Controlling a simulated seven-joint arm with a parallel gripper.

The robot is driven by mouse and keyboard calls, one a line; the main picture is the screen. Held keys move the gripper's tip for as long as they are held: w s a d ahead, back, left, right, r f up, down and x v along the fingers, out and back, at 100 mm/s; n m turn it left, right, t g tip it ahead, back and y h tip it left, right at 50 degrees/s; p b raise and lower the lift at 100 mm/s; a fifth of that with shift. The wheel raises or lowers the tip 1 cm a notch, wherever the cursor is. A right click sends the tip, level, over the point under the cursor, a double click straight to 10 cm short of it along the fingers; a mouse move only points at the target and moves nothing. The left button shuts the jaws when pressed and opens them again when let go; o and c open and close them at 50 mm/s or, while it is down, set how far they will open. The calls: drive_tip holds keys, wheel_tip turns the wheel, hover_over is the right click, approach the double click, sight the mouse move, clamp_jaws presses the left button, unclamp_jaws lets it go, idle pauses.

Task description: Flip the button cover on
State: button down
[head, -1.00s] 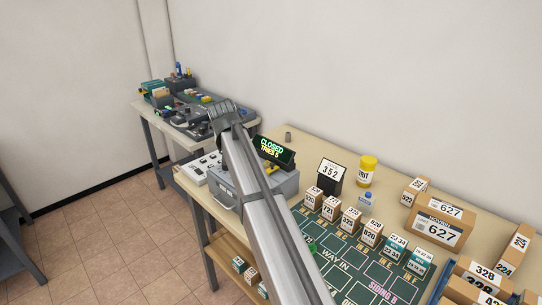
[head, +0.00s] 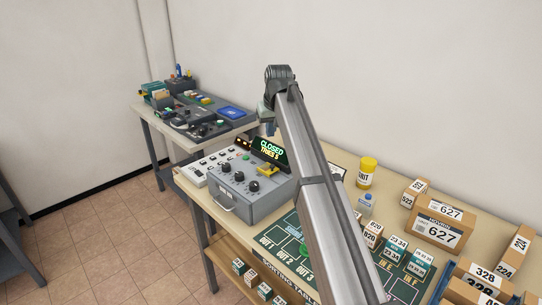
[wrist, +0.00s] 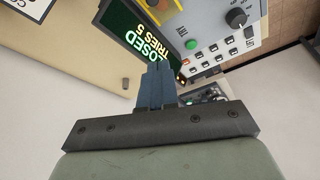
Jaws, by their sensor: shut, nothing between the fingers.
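A grey control box (head: 236,203) with several black knobs stands at the left end of the long table. A yellow piece (head: 268,171), which looks like a button cover, sits on its top near the back right. I cannot tell whether it is flipped up or down. A yellow-orange piece (wrist: 161,11) shows at the top of the wrist view, cut by the edge. My gripper (head: 270,129) is above and behind the box, apart from it. In the wrist view my gripper's fingers (wrist: 160,70) are together, with nothing between them, over the display's edge.
A display (head: 269,151) reading "CLOSED TRIES 5" stands behind the box. A white button panel (head: 212,166) lies to its left. A yellow jar (head: 367,172), a small bottle (head: 366,203) and parcels (head: 442,230) are to the right. A second table (head: 157,128) stands at back left.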

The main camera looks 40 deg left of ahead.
hover_over(268, 164)
drive_tip(key=f, duration=0.8)
drive_tip(key=shift+w+a+f, duration=0.25)
drive_tip(key=shift+a+f, duration=0.05)
drive_tip(key=shift+f, duration=0.05)
drive_tip(key=shift+s+d+f, duration=0.3)
drive_tip(key=shift+d+f, duration=0.05)
drive_tip(key=shift+d, duration=0.2)
drive_tip(key=shift+s+d+f, duration=0.25)
drive_tip(key=shift+d+f, duration=0.1)
drive_tip(key=shift+d, duration=0.2)
drive_tip(key=shift+s+d+f, duration=0.15)
drive_tip(key=shift+s+d, duration=0.1)
drive_tip(key=shift+d, duration=0.3)
drive_tip(key=shift+d, duration=2.75)
drive_tip(key=shift+d, duration=0.1)
drive_tip(key=v, duration=1.3)
drive_tip(key=shift+r, duration=0.4)
